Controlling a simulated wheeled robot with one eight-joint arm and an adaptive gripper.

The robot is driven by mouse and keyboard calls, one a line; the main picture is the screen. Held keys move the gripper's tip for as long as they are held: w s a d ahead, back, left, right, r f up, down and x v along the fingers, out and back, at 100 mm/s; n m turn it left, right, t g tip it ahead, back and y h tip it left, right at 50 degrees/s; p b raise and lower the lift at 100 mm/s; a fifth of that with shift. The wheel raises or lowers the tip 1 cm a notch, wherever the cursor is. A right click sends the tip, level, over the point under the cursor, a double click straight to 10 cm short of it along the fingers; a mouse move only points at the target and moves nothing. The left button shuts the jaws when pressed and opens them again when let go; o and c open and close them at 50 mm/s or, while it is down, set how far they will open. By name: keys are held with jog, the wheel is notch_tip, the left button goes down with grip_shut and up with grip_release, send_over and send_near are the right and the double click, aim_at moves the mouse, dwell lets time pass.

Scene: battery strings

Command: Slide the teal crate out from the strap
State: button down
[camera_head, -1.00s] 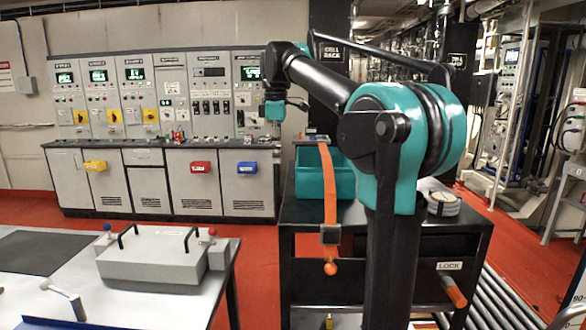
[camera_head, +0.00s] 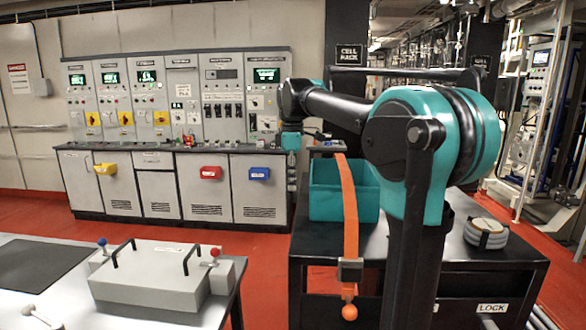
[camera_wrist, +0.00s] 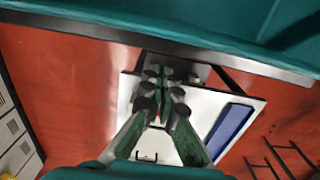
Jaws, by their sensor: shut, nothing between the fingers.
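The teal crate (camera_head: 325,204) stands on the dark cart at centre, partly hidden behind my arm. An orange strap (camera_head: 350,205) runs down over its front to a dark buckle (camera_head: 350,270) and hangs past the cart's edge with an orange ball at its end. My gripper (camera_head: 291,184) points down just left of the crate, apart from it as far as I can tell. In the wrist view my gripper (camera_wrist: 167,84) has its fingers together and empty. The crate's teal wall (camera_wrist: 170,18) fills the top of that view. The strap does not show there.
The cart (camera_head: 460,280) has a LOCK label and a round pale item (camera_head: 486,233) on its right side. A metal table (camera_head: 60,300) with a grey lidded box (camera_head: 150,278) stands at left front. Control cabinets (camera_head: 190,140) line the back. Red floor lies between.

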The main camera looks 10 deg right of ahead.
aim_at(305, 201)
jog(key=shift+s+d+f, duration=0.25)
jog(key=shift+d+f, duration=0.85)
jog(key=shift+f, duration=0.15)
jog(key=shift+s+d, duration=0.15)
jog(key=shift+d, duration=0.7)
jog(key=s+d, duration=0.1)
jog(key=d, duration=0.5)
jog(key=s+d, duration=0.1)
jog(key=d, duration=0.5)
jog(key=s+d, duration=0.1)
jog(key=d, duration=0.6)
jog(key=shift+s, duration=0.4)
jog(key=a, duration=0.2)
jog(key=w+a, duration=0.1)
jog(key=a, duration=0.1)
jog(key=shift+a+r, duration=0.1)
jog(key=shift+r, duration=0.05)
notch_tip(305, 201, up, 10)
jog(key=shift+s, duration=0.15)
